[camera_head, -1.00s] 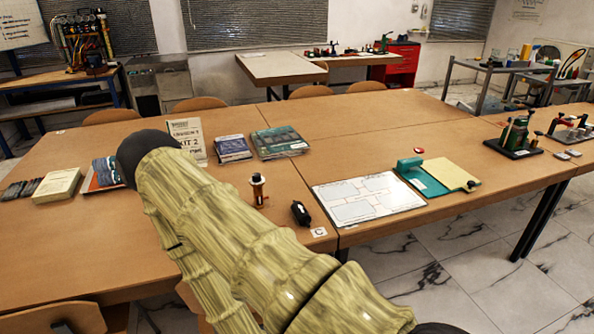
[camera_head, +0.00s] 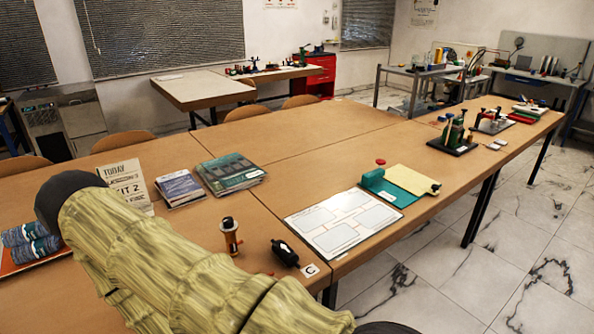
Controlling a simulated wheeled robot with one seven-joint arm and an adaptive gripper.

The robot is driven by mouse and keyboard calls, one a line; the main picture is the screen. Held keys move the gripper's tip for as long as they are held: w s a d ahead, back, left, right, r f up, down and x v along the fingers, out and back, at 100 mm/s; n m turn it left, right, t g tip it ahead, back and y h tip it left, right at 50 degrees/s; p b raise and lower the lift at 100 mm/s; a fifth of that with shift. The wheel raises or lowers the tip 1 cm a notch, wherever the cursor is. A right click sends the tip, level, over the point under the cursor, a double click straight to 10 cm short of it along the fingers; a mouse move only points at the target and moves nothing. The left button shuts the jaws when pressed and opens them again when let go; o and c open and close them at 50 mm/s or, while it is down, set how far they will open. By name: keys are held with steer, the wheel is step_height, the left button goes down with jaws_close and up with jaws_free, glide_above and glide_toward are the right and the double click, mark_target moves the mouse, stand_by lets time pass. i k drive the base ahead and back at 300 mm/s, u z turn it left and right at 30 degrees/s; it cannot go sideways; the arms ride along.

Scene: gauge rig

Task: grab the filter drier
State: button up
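A small black cylinder (camera_head: 285,252) lies on the near wooden table, close to its front edge, beside a small card marked C (camera_head: 310,269). It looks like the filter drier, but it is too small to be sure. An upright copper-coloured fitting with a dark top (camera_head: 230,237) stands just left of it. My arm, in a pale streaked cover, crosses the lower left of the view. My gripper is not in view, so its state and its distance from the cylinder do not show.
A whiteboard sheet (camera_head: 342,223) lies right of the cylinder, with a green and yellow clipboard (camera_head: 410,180) beyond it. A green device (camera_head: 454,136) is farther right. The table's far middle is clear.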

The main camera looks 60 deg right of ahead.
mark_target(285, 254)
steer(key=u, duration=0.2)
steer(key=k, duration=1.05)
steer(key=z, duration=1.25)
steer(key=i, duration=0.3)
steer(key=u, duration=0.1)
